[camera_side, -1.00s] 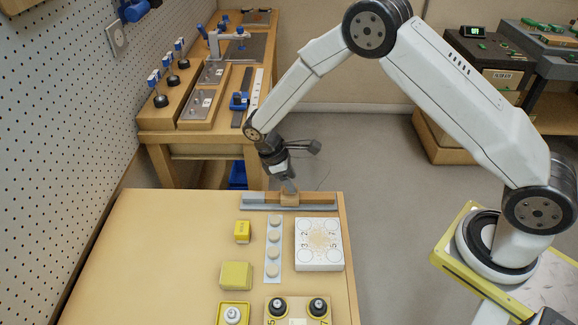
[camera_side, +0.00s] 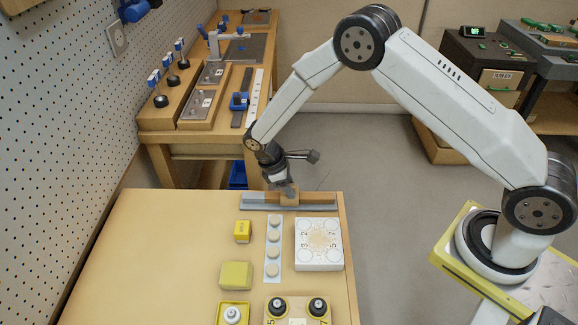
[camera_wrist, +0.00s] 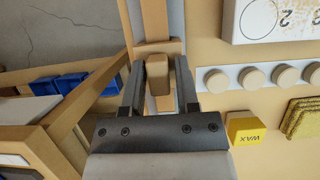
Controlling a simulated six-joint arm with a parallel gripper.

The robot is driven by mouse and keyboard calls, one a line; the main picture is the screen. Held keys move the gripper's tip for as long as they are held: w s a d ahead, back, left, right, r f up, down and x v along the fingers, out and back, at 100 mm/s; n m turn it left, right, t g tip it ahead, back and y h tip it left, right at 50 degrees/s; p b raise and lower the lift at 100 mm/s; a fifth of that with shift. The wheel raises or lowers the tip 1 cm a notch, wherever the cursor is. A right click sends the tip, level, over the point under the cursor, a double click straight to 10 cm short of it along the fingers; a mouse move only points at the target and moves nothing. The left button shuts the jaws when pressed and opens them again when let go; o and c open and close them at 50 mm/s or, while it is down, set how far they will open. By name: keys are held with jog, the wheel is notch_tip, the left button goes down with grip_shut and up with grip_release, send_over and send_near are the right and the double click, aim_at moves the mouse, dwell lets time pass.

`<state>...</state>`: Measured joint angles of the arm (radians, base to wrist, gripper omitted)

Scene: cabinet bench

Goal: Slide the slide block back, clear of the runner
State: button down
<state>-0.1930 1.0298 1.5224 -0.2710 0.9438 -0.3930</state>
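The slide block (camera_side: 288,195), a small wooden block, sits on the long grey runner (camera_side: 316,206) at the far edge of the bench. In the wrist view, its raised wooden part (camera_wrist: 158,76) stands between my two fingers. My gripper (camera_side: 290,190) is down at the block from above. It also shows in the wrist view (camera_wrist: 160,68), with one dark finger on each side of the block and narrow gaps visible. The fingers look open around it. The block's lower part and contact with the runner are partly hidden.
A white numbered box (camera_side: 319,245), a pale strip with round discs (camera_side: 273,250) and a yellow block (camera_side: 242,231) stand nearer on the bench. A yellow sponge-like block (camera_side: 236,275) is farther forward. The bench's left side is clear. Another bench (camera_side: 190,140) stands behind.

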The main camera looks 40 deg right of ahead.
aim_at(258, 195)
jog(key=shift+d+f, duration=0.1)
jog(key=shift+f, duration=0.25)
jog(key=shift+w+a, duration=3.45)
